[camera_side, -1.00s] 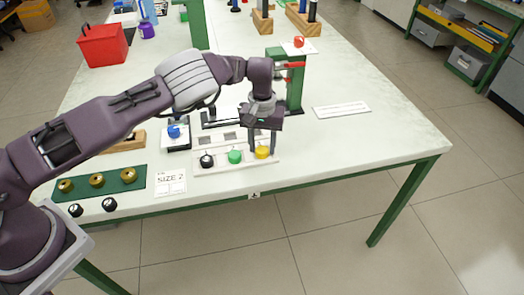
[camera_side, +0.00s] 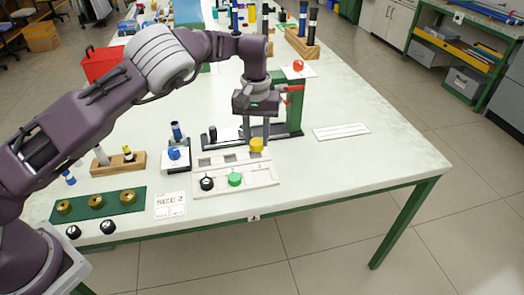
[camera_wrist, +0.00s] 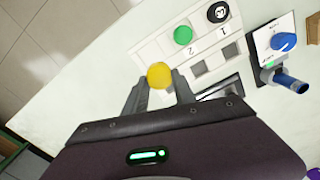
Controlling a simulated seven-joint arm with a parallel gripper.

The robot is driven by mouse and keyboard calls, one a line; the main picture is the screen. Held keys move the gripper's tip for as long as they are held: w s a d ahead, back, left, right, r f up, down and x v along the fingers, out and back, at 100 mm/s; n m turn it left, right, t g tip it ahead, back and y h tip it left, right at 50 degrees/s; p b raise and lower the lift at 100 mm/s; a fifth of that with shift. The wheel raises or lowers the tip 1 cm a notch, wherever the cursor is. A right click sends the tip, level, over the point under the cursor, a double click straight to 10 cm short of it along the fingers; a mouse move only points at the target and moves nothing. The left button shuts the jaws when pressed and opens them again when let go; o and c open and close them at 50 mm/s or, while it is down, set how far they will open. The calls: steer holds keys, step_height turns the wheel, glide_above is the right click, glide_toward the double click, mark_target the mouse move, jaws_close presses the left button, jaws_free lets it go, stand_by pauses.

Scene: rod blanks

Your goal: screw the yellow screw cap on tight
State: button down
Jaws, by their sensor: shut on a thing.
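The yellow screw cap (camera_side: 256,145) is held between the fingertips of my gripper (camera_side: 257,138), above the back right part of the white cap tray (camera_side: 262,178). In the wrist view the yellow cap (camera_wrist: 159,75) shows between the two finger ends (camera_wrist: 158,88). A green cap (camera_side: 235,179) and a black cap (camera_side: 207,183) sit in the tray's front row. A dark blue rod (camera_side: 177,132) stands at a small fixture with a blue knob (camera_side: 173,153), left of the tray; I cannot see its thread clearly.
A green stand with red levers (camera_side: 294,105) and a black base rise just behind my gripper. A wooden block (camera_side: 118,164), a green mat with brass rings (camera_side: 97,203) and a size card (camera_side: 170,204) lie left. The table's right side is mostly clear.

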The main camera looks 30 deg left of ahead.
steer(key=a+r+n, duration=0.2)
steer(key=a+n, duration=0.3)
steer(key=a, duration=1.2)
step_height(320, 180, up, 2)
steer(key=n, duration=0.4)
glide_above(174, 122)
steer(key=shift+f, duration=2.15)
steer(key=shift+f, duration=0.95)
steer(key=c, duration=0.9)
jaws_free()
steer(key=shift+c, duration=0.2)
steer(key=o, duration=0.3)
steer(key=shift+r, duration=0.1)
